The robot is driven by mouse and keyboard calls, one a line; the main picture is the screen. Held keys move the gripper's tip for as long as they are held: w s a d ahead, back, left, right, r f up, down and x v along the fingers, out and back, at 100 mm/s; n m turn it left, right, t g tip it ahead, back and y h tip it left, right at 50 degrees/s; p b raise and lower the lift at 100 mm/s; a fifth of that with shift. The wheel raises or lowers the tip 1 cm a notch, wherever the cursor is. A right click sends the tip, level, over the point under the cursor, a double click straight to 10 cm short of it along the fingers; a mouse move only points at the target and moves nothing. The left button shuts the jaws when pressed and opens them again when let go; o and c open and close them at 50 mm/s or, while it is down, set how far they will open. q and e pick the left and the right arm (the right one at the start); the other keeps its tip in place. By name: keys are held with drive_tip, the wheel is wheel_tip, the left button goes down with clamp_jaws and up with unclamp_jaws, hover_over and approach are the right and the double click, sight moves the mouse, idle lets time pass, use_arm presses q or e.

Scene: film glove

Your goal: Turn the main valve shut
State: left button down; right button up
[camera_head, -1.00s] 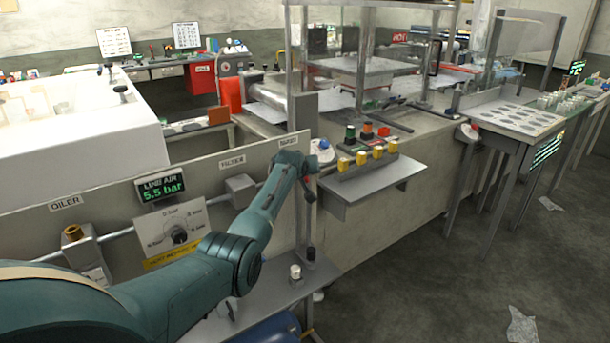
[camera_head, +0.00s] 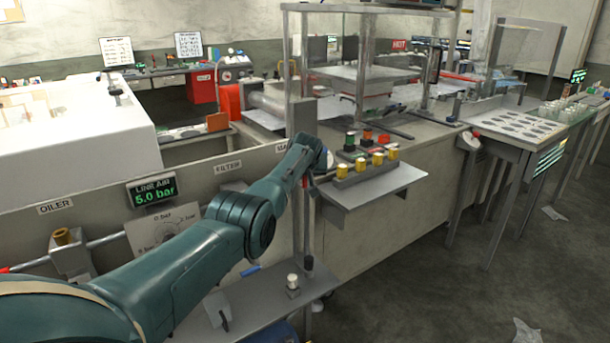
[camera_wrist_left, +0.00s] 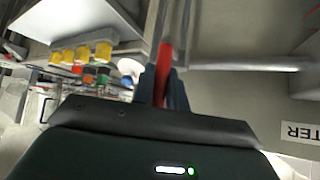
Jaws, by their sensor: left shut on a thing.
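The main valve's red lever (camera_wrist_left: 165,62) shows in the left wrist view, between the two dark fingers of my left gripper (camera_wrist_left: 164,80). The fingers are shut on it. In the head view my left arm reaches in from the left, and its wrist hides most of the valve and the gripper (camera_head: 307,176). The valve's label is mostly covered by my arm. The line air display (camera_head: 154,190) on the panel reads 5.0 bar. My right gripper is in neither view.
A grey shelf with yellow-topped parts (camera_head: 361,165) stands just right of my wrist. A dial plate (camera_head: 165,232) and an oiler (camera_head: 66,252) are on the panel at left. A low metal bench (camera_head: 255,300) lies below my arm. The floor at right is mostly clear.

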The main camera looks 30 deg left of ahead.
use_arm(q)
drive_tip(key=c, duration=1.4)
unclamp_jaws()
drive_tip(key=shift+f, duration=0.1)
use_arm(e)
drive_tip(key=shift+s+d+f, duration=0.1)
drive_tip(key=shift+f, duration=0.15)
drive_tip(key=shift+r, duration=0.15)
use_arm(q)
drive_tip(key=shift+s+d+r+p, duration=0.2)
drive_tip(key=shift+r+p, duration=0.35)
drive_tip(key=shift+p, duration=0.1)
drive_tip(key=p+v, duration=0.1)
drive_tip(key=v, duration=1.1)
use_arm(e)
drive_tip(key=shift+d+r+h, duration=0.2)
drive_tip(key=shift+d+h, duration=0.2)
use_arm(q)
drive_tip(key=shift+f, duration=0.1)
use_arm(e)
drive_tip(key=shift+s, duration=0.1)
